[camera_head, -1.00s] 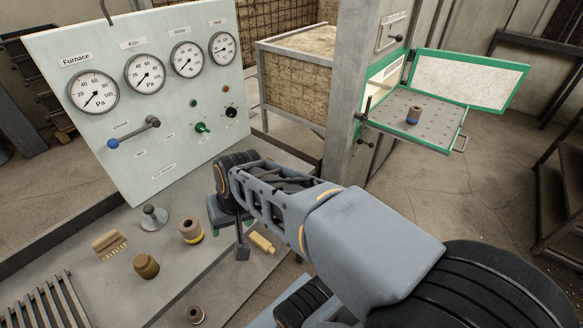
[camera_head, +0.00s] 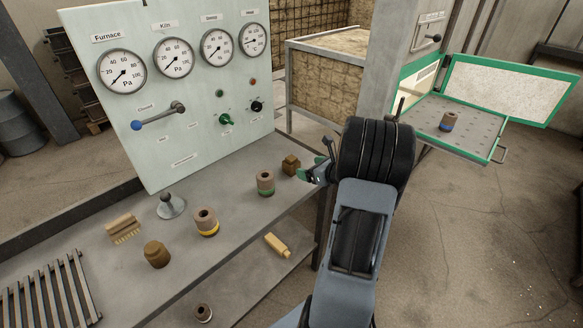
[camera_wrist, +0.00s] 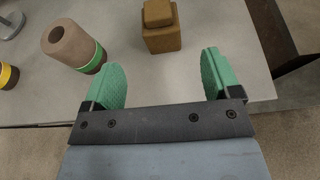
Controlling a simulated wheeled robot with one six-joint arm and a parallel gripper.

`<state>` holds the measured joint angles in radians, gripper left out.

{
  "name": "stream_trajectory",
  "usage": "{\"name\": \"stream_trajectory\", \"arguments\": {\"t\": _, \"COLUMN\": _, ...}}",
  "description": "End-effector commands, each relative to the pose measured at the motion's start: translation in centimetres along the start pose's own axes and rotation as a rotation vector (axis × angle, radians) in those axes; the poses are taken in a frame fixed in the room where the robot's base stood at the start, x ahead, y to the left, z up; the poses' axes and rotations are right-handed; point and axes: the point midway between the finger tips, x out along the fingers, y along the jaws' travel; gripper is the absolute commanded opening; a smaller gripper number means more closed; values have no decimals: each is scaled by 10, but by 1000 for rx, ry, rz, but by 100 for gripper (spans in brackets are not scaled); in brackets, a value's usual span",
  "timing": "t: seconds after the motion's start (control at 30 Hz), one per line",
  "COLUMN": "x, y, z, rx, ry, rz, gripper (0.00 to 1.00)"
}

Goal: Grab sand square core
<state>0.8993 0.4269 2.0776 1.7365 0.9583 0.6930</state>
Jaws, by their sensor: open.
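The sand square core is a brown block (camera_head: 291,165) with a smaller square top, upright near the right end of the bench. In the wrist view the square core (camera_wrist: 161,30) stands ahead of my gripper (camera_wrist: 162,76), roughly between the lines of its two green fingers. The fingers are apart and empty, and do not touch it. In the head view my gripper (camera_head: 316,173) is just right of the block at the bench edge, partly hidden by my wrist.
A hollow core with a green band (camera_head: 265,183) stands close left of the block. A yellow-banded core (camera_head: 206,222), a brown round core (camera_head: 157,254), a brush (camera_head: 123,229) and a knobbed tool (camera_head: 171,206) are further left. The gauge panel (camera_head: 180,120) rises behind.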

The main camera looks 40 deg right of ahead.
Motion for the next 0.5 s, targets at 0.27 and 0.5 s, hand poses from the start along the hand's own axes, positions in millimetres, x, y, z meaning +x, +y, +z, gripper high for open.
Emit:
{"name": "stream_trajectory", "arguments": {"t": 0.27, "x": 43, "y": 1, "z": 0, "rx": -4, "ry": 1, "rz": 3, "gripper": 83}}
{"name": "stream_trajectory", "arguments": {"t": 0.5, "x": 55, "y": 1, "z": 1, "rx": -5, "ry": 1, "rz": 3, "gripper": 83}}
